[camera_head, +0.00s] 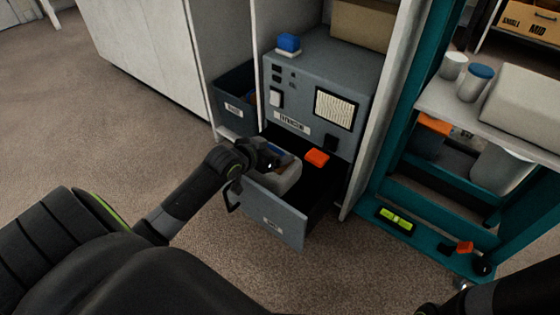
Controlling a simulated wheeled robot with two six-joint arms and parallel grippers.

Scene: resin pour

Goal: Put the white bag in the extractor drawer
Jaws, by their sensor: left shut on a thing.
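The extractor drawer (268,222) is pulled out at the bottom of the grey extractor cabinet (335,75). Its front has a handle and a small label. The white bag (287,180) is a pale, rounded bundle at the left side of the open drawer, partly hidden by my left gripper. My left gripper (268,160) reaches in from the left and is shut on the white bag. I cannot tell whether the bag touches the drawer floor. My right arm shows dark at the bottom right corner; its gripper is out of the frame.
An orange piece (317,158) shows at the back of the drawer. A dark bin (235,100) stands left of the extractor. A teal shelf unit (372,200) with white containers stands close on the right. Carpet at left is clear.

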